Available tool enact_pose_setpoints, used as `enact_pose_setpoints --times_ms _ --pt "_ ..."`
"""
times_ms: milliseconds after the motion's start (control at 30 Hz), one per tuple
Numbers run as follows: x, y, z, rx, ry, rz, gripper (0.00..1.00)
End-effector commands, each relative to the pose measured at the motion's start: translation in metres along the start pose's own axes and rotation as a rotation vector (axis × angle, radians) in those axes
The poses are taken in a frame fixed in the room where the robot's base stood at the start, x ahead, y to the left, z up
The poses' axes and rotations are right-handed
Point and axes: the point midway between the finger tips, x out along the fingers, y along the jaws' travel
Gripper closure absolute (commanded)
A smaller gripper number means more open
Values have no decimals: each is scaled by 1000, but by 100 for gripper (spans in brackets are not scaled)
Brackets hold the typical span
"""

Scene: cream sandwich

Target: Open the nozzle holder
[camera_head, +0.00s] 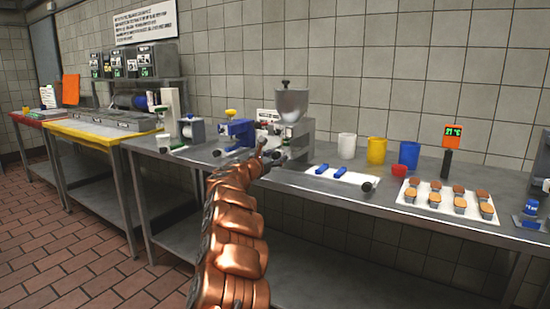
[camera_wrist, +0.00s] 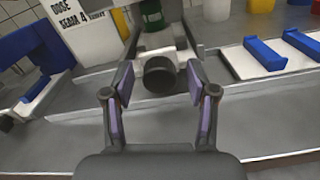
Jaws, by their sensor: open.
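The filling machine with a grey hopper (camera_head: 292,105) stands on the steel counter. In the wrist view, a dark round knob (camera_wrist: 160,75) sticks out from its front, below a green part (camera_wrist: 155,45). The knob appears to belong to the nozzle holder, but I cannot tell for certain. My gripper (camera_wrist: 160,82) is open, with one finger on each side of the knob in the picture. No contact shows. In the head view my copper-coloured arm reaches up to the machine's front, where my gripper (camera_head: 266,158) partly hides it.
A blue device (camera_head: 238,132) stands left of the machine. A white board with blue bars (camera_head: 330,171) lies to its right. White (camera_head: 347,146), yellow (camera_head: 376,150) and blue (camera_head: 402,150) cups stand behind. A tray of small pieces (camera_head: 425,203) is farther right.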

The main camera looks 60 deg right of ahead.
Motion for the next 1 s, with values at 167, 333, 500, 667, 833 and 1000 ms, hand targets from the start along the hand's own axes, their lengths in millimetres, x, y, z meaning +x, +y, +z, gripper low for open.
enact_pose_setpoints --times_ms 167,333,500,667,833,1000 --pt "0 0 0 0 1 1 42" --pt "0 0 0 0 1 1 52" --pt "0 0 0 0 1 1 69" --pt "0 0 0 0 1 1 86" --pt "0 0 0 0 1 1 100" --pt "0 0 0 0 1 1 100"
